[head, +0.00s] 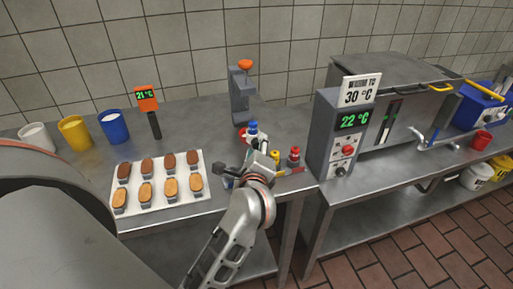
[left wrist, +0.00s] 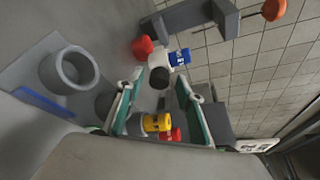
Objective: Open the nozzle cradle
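Colour-topped nozzles stand in a low rack at the middle of the bench: a blue one (head: 252,127), a yellow one (head: 275,157) and a red one (head: 294,155). I cannot tell which part is the cradle's moving part. In the left wrist view the blue nozzle (left wrist: 179,57) lies beyond the fingertips, and the yellow nozzle (left wrist: 156,122) and red nozzle (left wrist: 171,135) show between the fingers. My left gripper (head: 262,158) is over the rack and partly hides it. Its fingers (left wrist: 158,80) are apart, with nothing visibly clamped. My right gripper is out of view.
A grey stand with an orange knob (head: 245,64) rises behind the rack. A tray (head: 207,203) of filled moulds lies left. A grey ring (left wrist: 70,70) is left of the fingers in the wrist view. A control box (head: 327,120) stands right.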

